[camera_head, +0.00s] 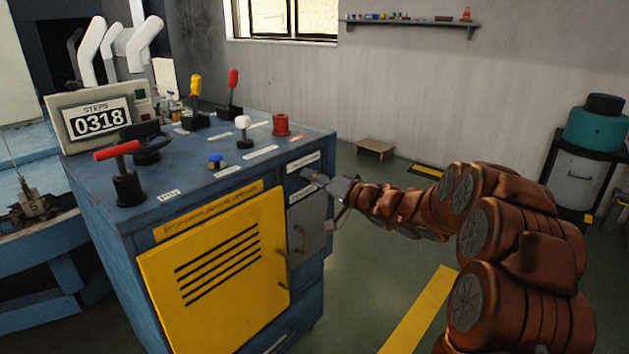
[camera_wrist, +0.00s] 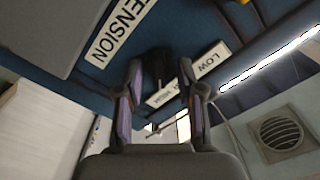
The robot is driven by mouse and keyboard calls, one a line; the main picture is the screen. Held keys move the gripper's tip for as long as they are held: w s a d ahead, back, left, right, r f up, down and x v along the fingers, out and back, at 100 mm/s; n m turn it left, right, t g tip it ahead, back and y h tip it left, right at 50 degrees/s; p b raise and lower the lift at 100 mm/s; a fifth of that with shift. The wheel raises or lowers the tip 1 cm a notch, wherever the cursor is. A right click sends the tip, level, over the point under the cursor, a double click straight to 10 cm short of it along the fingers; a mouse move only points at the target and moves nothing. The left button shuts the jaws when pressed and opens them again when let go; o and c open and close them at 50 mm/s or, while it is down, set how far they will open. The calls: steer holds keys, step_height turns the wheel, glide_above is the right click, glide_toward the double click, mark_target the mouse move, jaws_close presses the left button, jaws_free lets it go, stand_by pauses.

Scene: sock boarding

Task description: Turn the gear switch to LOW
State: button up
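The gear switch appears to be the dark knob (camera_wrist: 158,65) on the blue panel (camera_wrist: 185,25) in the wrist view, close to a white LOW label (camera_wrist: 208,60). A second white label (camera_wrist: 163,95) lies below it, its print too blurred to read. My gripper (camera_wrist: 160,68) has its fingers apart, one on each side of the knob; whether they touch it I cannot tell. In the head view my gripper (camera_head: 318,180) is at the upper right face of the blue cabinet (camera_head: 110,232) and hides the knob. The switch's setting is not readable.
A TENSION label (camera_wrist: 120,30) is at the left of the panel. The cabinet top carries red (camera_head: 233,88), yellow (camera_head: 195,88) and white (camera_head: 243,128) levers, and a counter (camera_head: 100,118) reading 0318. A grey door (camera_head: 305,230) is below my gripper.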

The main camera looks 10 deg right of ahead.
jaws_close()
stand_by(0.3)
steer(key=shift+n+p, duration=0.3)
steer(key=shift+p, duration=0.1)
steer(key=n+p, duration=0.1)
steer(key=n, duration=1.6)
steer(key=shift+f+p, duration=0.1)
steer(key=shift+p, duration=0.2)
steer(key=shift+n, duration=0.3)
